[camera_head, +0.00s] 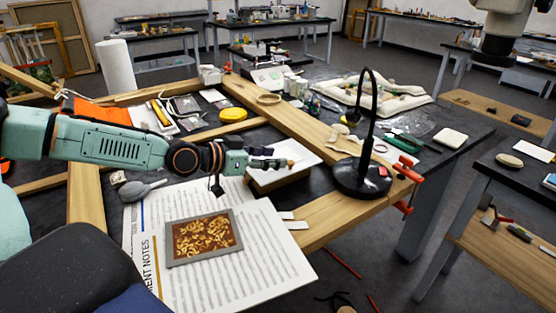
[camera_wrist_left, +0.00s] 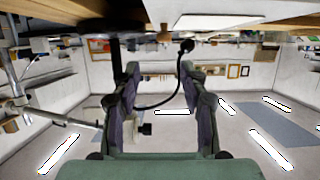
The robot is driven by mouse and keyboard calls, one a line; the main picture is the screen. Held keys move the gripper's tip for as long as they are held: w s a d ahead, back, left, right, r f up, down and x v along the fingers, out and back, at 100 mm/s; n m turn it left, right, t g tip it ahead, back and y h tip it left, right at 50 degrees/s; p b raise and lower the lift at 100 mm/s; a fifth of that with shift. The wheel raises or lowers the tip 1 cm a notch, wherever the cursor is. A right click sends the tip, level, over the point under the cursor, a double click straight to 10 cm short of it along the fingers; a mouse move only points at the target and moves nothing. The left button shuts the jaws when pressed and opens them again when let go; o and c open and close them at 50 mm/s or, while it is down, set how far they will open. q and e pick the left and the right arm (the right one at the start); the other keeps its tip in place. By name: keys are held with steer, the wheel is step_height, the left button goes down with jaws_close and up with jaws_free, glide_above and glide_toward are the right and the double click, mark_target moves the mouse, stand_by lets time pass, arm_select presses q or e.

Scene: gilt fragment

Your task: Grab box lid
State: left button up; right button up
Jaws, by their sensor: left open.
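A shallow box (camera_head: 282,180) with a pale top, its lid (camera_head: 298,152), stands on the dark work surface beside the lamp. My left gripper (camera_head: 274,160) reaches in from the left, its fingers over the lid's left part and partly hiding it. In the left wrist view the two fingers of the gripper (camera_wrist_left: 160,78) are spread, with nothing held between them. That view looks upside down. I cannot tell whether the fingers touch the lid. My right gripper is not in view.
A black gooseneck lamp (camera_head: 362,177) stands close to the right of the box. A framed gilt fragment (camera_head: 203,238) lies on printed sheets (camera_head: 262,260) in front. A grey blower bulb (camera_head: 134,191) lies left. A red clamp (camera_head: 406,170) grips the right edge.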

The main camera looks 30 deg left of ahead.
mark_target(289, 162)
arm_select(q)
steer(key=shift+w+a+f+b, duration=0.1)
steer(key=shift+w+f+b, duration=0.2)
steer(key=shift+f, duration=0.2)
steer(key=shift+b+x, duration=0.6)
steer(key=shift+x, duration=0.4)
steer(key=shift+w+d+f, duration=0.1)
steer(key=shift+w+d, duration=0.05)
steer(key=shift+d, duration=0.2)
steer(key=shift+s+b, duration=0.2)
steer(key=shift+b, duration=0.45)
steer(key=w+f+b, duration=0.2)
steer(key=w, duration=0.1)
steer(key=shift+w+d+f, duration=0.2)
steer(key=shift+w+f, duration=0.05)
steer(key=shift+w+d+b, duration=0.15)
steer(key=shift+w+b, duration=0.05)
steer(key=shift+b, duration=0.2)
steer(key=shift+r, duration=0.15)
steer(key=shift+w, duration=0.35)
steer(key=shift+s, duration=0.25)
steer(key=c, duration=0.6)
steer(key=shift+w, duration=0.1)
jaws_close()
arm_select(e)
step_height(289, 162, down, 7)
